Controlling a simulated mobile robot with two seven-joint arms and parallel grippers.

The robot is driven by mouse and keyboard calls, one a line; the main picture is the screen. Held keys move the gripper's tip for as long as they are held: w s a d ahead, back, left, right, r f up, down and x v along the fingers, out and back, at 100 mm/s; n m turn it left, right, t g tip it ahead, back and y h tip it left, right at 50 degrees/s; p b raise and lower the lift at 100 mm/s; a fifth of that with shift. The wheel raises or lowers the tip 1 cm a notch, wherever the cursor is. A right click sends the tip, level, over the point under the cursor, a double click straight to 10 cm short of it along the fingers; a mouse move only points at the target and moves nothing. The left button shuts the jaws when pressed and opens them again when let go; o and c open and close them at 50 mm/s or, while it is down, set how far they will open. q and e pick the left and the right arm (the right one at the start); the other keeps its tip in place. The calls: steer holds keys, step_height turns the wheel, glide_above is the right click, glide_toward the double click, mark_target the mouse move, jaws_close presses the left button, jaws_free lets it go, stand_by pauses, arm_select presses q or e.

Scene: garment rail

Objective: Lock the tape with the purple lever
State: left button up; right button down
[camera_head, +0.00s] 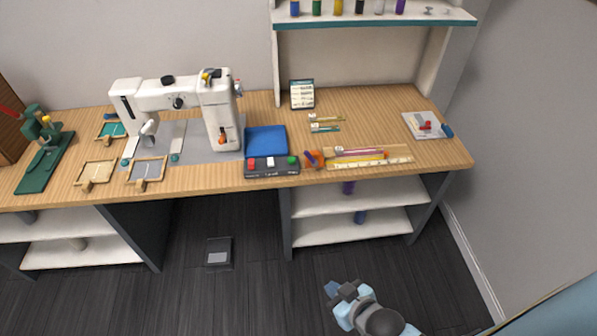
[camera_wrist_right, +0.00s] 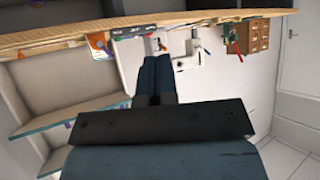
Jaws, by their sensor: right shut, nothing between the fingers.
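The orange tape holder (camera_head: 316,158) sits near the table's front edge, right of centre, with a small purple lever (camera_head: 309,157) on its left side. A yellow tape strip (camera_head: 355,163) runs right from it along a pale wooden board. The orange holder also shows small in the right wrist view (camera_wrist_right: 100,42), near the table edge. My right gripper (camera_head: 334,289) is low in front of the table, well away from the holder. Its dark fingers (camera_wrist_right: 155,75) are together and empty. My left gripper is out of view. The lever's exact position is too small to tell.
A dark box with red, white and green buttons (camera_head: 272,168) stands just left of the holder. A blue pad (camera_head: 266,141) and a white sewing machine (camera_head: 215,110) are farther left. Open shelves (camera_head: 355,228) lie under the table. The floor between my gripper and the table looks clear.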

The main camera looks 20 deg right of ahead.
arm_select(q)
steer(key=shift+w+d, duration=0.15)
arm_select(e)
steer(key=shift+w+d, duration=0.15)
